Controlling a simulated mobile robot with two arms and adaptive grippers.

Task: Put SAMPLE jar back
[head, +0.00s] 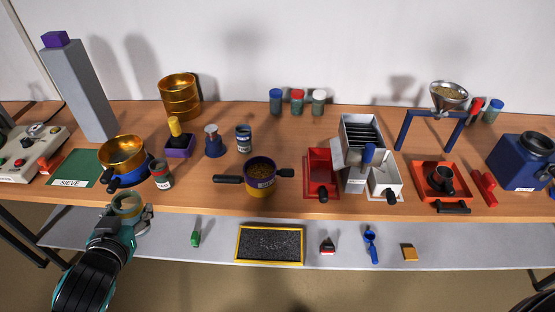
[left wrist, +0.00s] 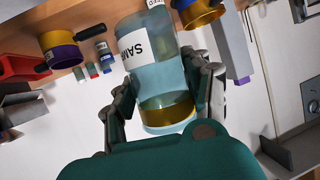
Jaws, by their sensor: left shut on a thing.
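The SAMPLE jar (head: 127,203) is a clear, pale blue jar with a white label and a gold band. My left gripper (head: 129,214) is shut around it, just off the bench's front edge at the left. In the left wrist view the jar (left wrist: 152,72) sits between the two fingers, with part of the label lettering readable and the gold band toward my palm. My right gripper is not in view.
A grey lower shelf (head: 340,258) carries a black tray (head: 269,245).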

